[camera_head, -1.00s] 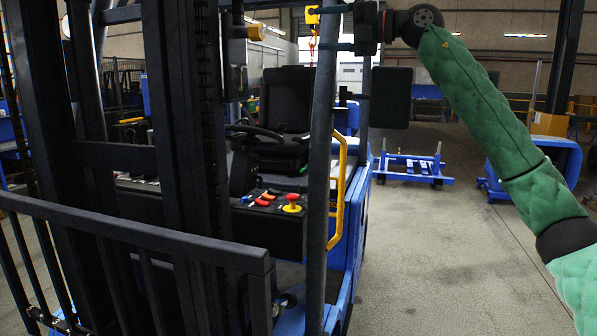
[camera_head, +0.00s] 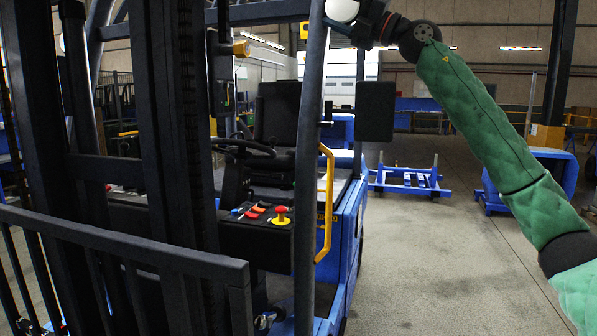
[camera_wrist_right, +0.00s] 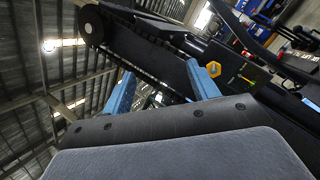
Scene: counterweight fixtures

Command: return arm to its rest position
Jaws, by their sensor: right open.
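My right arm in a green padded sleeve (camera_head: 490,130) comes in from the right side of the head view. Its dark wrist and gripper (camera_head: 338,24) are at the top, close to the forklift's dark front post (camera_head: 311,150). In the right wrist view the two blue fingers of my right gripper (camera_wrist_right: 162,86) stand well apart with nothing held between them. Dark beams of a machine lie beyond the fingers there. I cannot tell whether the gripper touches the post. My left gripper is not in view.
The blue forklift fills the left, with a mast, a front rail (camera_head: 120,240), a seat (camera_head: 278,115), a yellow handle (camera_head: 326,200) and a red button (camera_head: 281,210). A white round thing (camera_head: 342,8) is beside my gripper.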

